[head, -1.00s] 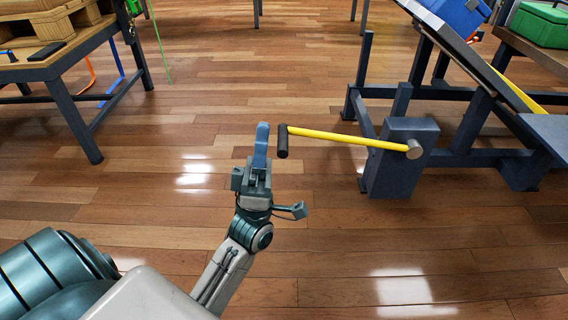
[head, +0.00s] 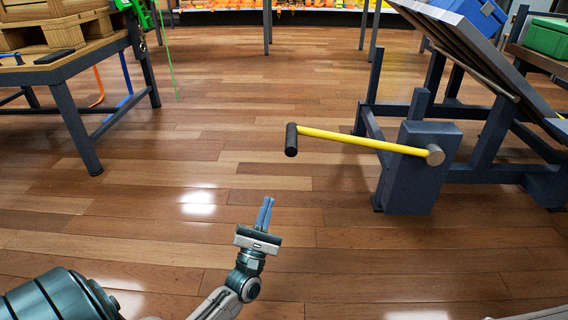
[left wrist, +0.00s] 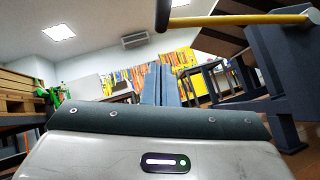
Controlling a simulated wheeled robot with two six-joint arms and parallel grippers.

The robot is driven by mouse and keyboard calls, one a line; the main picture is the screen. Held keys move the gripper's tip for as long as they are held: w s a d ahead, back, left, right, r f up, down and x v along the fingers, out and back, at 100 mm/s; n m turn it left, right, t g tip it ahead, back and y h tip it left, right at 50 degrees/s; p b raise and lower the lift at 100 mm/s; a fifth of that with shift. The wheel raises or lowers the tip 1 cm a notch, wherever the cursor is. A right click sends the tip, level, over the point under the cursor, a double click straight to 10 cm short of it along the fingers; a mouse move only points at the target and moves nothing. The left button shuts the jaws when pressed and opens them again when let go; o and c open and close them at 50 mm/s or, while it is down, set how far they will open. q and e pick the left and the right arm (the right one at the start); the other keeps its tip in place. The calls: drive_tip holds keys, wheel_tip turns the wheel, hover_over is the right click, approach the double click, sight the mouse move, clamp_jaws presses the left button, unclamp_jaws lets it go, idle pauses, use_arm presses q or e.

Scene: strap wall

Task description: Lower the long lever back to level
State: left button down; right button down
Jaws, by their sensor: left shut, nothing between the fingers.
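The long yellow lever (head: 365,141) pivots on a dark blue-grey box stand (head: 413,172) at right. It runs left from the pivot to a black cross grip (head: 291,139) and lies near level, its grip end slightly higher. In the left wrist view the lever (left wrist: 245,19) crosses the top right. My left gripper (head: 265,212) is below and left of the black grip, apart from it, with its blue fingers together and empty. The fingers also show in the left wrist view (left wrist: 160,84). My right gripper is not in view.
The stand joins a dark frame with a tilted board (head: 490,60) carrying a blue box (head: 478,12). A green box (head: 548,38) stands at far right. A wooden-topped table (head: 60,62) is at left. The floor between is clear.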

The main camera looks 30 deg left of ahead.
use_arm(q)
drive_tip(key=s+d+r+b+x, duration=0.1)
drive_tip(key=d+r+b+x, duration=0.1)
drive_tip(key=x, duration=1)
drive_tip(key=shift+a+r, duration=0.15)
drive_tip(key=shift+r, duration=0.15)
drive_tip(key=shift+w+r, duration=0.1)
